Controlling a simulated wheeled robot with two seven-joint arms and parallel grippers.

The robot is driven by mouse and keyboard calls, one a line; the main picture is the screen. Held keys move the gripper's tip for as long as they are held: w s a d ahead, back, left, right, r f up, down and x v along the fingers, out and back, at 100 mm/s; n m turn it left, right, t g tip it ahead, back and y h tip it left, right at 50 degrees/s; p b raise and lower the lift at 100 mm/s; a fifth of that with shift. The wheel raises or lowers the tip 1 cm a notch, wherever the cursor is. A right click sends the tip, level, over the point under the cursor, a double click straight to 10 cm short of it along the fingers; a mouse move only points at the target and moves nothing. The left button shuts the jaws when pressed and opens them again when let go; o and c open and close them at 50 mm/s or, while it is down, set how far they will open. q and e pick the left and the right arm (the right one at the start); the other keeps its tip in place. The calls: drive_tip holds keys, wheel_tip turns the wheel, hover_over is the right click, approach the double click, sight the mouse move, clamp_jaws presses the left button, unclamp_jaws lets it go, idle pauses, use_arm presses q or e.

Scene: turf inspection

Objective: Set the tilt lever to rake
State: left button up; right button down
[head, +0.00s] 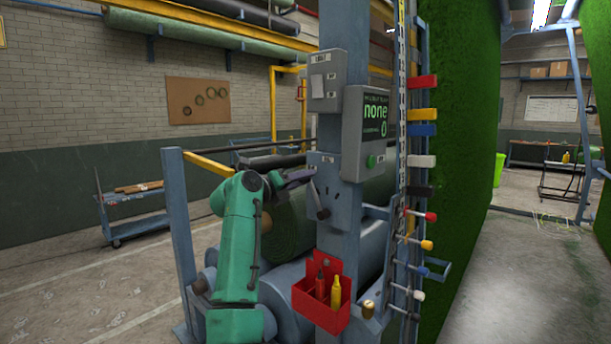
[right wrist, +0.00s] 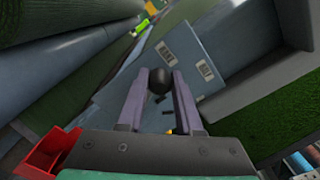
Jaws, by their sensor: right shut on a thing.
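The tilt lever shows as a round black knob (right wrist: 158,82) in the right wrist view. It sits between the two purple-grey fingers of my right gripper (right wrist: 158,76), which is shut on it. Behind it is a blue-grey plate (right wrist: 190,55) with two small white labels, too blurred to read. In the head view my teal right arm reaches up to this plate on the post, and the right gripper (head: 312,181) is at its left side. The lever's shaft and its exact setting are hard to make out. My left gripper is not in view.
A display box (head: 366,133) reading "none" and "0" is above right of the gripper. A red tool holder (head: 318,304) hangs below. Colored tabs and knobs line the rail at right, beside the green turf (head: 455,120). A large roll (head: 288,228) lies behind the post.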

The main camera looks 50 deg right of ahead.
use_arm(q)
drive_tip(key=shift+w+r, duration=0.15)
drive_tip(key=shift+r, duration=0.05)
use_arm(e)
drive_tip(key=shift+w+f+n, duration=0.25)
drive_tip(key=shift+w+n, duration=0.2)
drive_tip(key=shift+n, duration=0.15)
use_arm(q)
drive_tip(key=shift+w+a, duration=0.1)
use_arm(e)
drive_tip(key=c, duration=0.6)
unclamp_jaws()
drive_tip(key=shift+f, duration=0.1)
drive_tip(key=shift+o, duration=0.2)
use_arm(q)
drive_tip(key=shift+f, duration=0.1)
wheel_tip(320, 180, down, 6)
drive_tip(key=b, duration=0.6)
use_arm(e)
drive_tip(key=a, duration=1.4)
drive_tip(key=shift+w+a, duration=0.2)
drive_tip(key=shift+a, duration=0.05)
